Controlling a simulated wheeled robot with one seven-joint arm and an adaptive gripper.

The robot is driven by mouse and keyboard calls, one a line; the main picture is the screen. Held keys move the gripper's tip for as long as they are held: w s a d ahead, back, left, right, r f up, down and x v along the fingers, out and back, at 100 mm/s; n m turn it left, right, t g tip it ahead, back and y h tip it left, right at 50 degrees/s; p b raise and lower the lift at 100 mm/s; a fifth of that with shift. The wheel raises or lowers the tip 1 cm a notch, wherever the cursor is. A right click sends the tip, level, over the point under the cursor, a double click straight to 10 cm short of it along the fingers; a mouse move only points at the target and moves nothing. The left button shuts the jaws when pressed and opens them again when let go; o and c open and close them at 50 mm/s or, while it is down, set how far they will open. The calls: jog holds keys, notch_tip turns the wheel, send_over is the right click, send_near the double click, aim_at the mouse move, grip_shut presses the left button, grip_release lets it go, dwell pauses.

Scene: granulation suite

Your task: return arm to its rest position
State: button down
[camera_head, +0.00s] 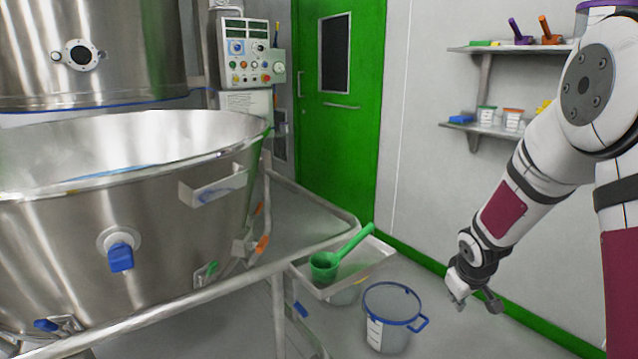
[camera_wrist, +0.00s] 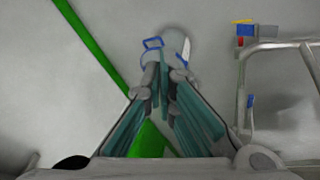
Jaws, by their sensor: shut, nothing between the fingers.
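My arm reaches in from the right in the head view, its forearm slanting down and left. My gripper (camera_head: 474,299) hangs at its end, to the right of a clear bucket with a blue rim (camera_head: 390,318) and apart from it in the picture. In the wrist view my gripper (camera_wrist: 166,70) has its fingers close together, with nothing held between them. The bucket also shows beyond the fingertips in the wrist view (camera_wrist: 175,44), partly hidden by them.
A large steel bowl (camera_head: 120,220) on a railed frame (camera_head: 330,235) fills the left. A tray (camera_head: 375,262) holds a green scoop (camera_head: 325,265). Wall shelves (camera_head: 478,130) stand behind my arm. A green door (camera_head: 350,130) and a control panel (camera_head: 250,52) are at the back.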

jog(key=s+a+r+m+g, duration=0.1)
jog(key=s+a+r+m, duration=0.1)
jog(key=s+r, duration=0.7)
jog(key=s+a+r+m+g+y, duration=0.1)
jog(key=s+a+r, duration=0.25)
jog(key=s, duration=0.75)
jog(key=s+a+r+g, duration=0.1)
jog(key=s+a+r, duration=0.25)
jog(key=s, duration=0.75)
jog(key=s+a+r+m+g+y, duration=0.1)
jog(key=s+a+r+g, duration=0.2)
jog(key=s, duration=0.9)
notch_tip(320, 180, up, 31)
jog(key=t+p, duration=0.5)
jog(key=p, duration=2.4)
jog(key=shift+a+p, duration=0.4)
jog(key=shift+a, duration=0.05)
